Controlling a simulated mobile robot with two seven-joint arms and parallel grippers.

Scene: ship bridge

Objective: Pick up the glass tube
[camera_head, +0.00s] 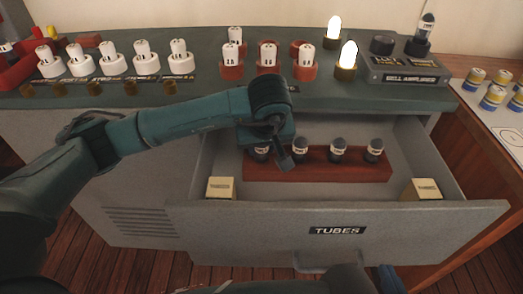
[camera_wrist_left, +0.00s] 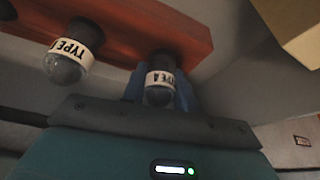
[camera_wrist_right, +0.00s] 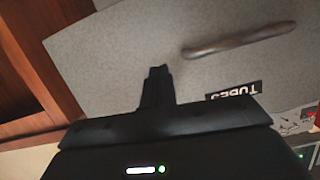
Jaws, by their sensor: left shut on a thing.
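Several dark-topped glass tubes with white labels stand in a row in a red-brown rack (camera_head: 320,174) inside the open drawer. My left gripper (camera_head: 283,150) is down at the left end of the rack, shut on the leftmost glass tube (camera_head: 261,154). In the left wrist view this tube (camera_wrist_left: 160,82) sits upside down in the picture between the blue fingers, against the rack (camera_wrist_left: 165,28). Another tube (camera_wrist_left: 70,55) labelled TYPE stands beside it. My right gripper (camera_wrist_right: 154,85) is shut and empty, in front of the drawer's outer face.
The drawer front (camera_head: 400,228) carries a TUBES label and a handle (camera_wrist_right: 240,40). Two small cream boxes (camera_head: 220,187) (camera_head: 426,189) sit in the drawer's front corners. Above, the console top (camera_head: 205,92) holds white numbered tubes, two lit bulbs (camera_head: 347,56) and a grey device (camera_head: 405,68).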

